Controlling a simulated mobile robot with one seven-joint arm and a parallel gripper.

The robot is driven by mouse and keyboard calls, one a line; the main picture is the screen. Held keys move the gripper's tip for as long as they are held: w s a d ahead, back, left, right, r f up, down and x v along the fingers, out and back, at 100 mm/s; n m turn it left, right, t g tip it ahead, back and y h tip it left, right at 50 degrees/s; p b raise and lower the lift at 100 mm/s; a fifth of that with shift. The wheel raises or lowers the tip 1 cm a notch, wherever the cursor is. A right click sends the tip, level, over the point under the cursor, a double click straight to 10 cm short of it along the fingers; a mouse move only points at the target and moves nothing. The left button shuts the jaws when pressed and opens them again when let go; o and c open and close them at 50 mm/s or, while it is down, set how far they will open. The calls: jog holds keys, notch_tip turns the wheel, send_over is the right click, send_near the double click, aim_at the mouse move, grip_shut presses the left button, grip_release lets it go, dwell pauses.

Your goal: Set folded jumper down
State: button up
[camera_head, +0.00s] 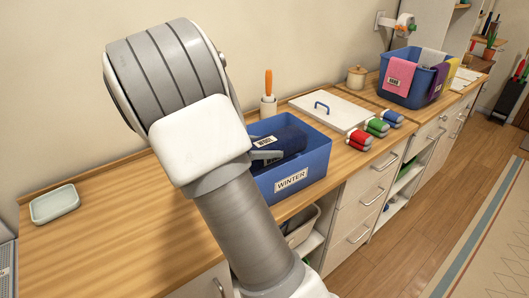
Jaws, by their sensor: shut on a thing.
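A dark navy folded jumper (290,141) with a small white label lies inside the blue bin marked WINTER (318,162), which stands on the wooden counter. My gripper (268,155) reaches over the bin's left side and is shut on the jumper. Only a grey part of the gripper shows; my arm hides the rest and the left part of the bin. I cannot tell whether the jumper touches the bin's floor.
A white lid (335,113) with a blue handle lies behind the bin. Red (359,139), green (377,127) and blue (393,118) rolls sit to the right. Another blue bin (400,92) with clothes stands farther right. A pale dish (54,205) is at left; the counter there is mostly clear.

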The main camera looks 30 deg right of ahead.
jog(key=shift+f, duration=0.55)
jog(key=shift+f, duration=0.1)
